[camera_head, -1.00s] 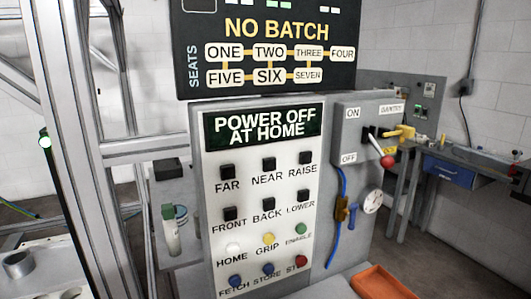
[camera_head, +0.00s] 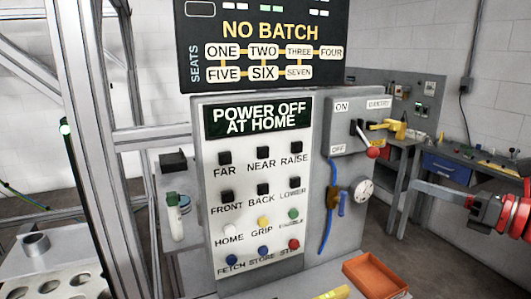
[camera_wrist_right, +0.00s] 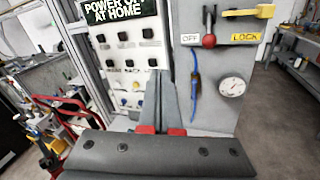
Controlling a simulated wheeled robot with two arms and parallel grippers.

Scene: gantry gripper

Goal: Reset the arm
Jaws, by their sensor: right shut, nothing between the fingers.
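My right gripper (camera_head: 420,187) comes in from the right edge in the head view, with grey fingers and a red wrist. It is shut and empty, apart from the panel and to its right. In the right wrist view its grey fingers (camera_wrist_right: 160,98) lie together in front of the control panel. The control panel (camera_head: 210,165) reads "POWER OFF AT HOME" and carries rows of black and coloured buttons. A grey switch box (camera_head: 340,128) beside it has a lever with a red knob (camera_head: 373,152). My left gripper is not in view.
A dark "NO BATCH" board (camera_head: 265,75) stands above the panel. An orange tray (camera_head: 376,277) sits low at the right. A metal frame (camera_head: 85,120) rises at the left. A workbench (camera_head: 470,155) stands behind on the right, and a dial (camera_head: 362,190) is below the switch box.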

